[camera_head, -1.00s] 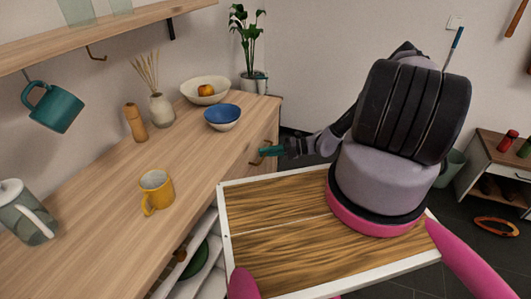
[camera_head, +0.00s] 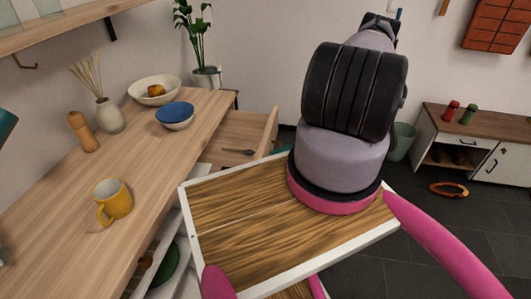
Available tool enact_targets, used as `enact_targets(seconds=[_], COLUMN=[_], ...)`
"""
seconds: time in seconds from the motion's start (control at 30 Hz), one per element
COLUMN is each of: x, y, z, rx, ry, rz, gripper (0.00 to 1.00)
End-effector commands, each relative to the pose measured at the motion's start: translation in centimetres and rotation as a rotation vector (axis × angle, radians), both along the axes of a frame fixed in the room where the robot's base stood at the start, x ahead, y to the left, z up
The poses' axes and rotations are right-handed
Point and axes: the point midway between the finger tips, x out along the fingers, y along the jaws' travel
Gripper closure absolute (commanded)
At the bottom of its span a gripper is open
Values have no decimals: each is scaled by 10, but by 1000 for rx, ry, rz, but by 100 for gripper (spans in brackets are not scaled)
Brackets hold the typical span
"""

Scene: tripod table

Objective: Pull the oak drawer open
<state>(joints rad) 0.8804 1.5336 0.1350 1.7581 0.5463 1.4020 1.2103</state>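The oak drawer (camera_head: 271,131) stands pulled out from the right end of the oak counter. Its inside shows, with a dark spoon-like utensil (camera_head: 238,151) lying in it. The drawer's outer front and handle are hidden from this side. Only a small teal bit of my gripper (camera_head: 283,149) shows, low beside the drawer front, between it and my arm. My arm and the board in front hide the rest, so I cannot tell whether the fingers are open or shut, or whether they touch the handle.
The counter (camera_head: 60,215) carries a yellow mug (camera_head: 113,201), a blue bowl (camera_head: 175,114), a cream bowl (camera_head: 146,95), a vase (camera_head: 110,117) and a wooden mill (camera_head: 82,132). A low cabinet (camera_head: 470,150) stands at the right. The dark floor before it is mostly clear.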

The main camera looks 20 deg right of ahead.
Motion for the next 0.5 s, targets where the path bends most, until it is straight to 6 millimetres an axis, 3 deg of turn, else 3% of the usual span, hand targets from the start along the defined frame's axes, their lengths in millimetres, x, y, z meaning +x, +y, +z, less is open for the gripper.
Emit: enact_targets(seconds=[0.5], x=[-8], y=[-13], z=[0], rx=[-2], ry=[-1], rz=[1], gripper=[100])
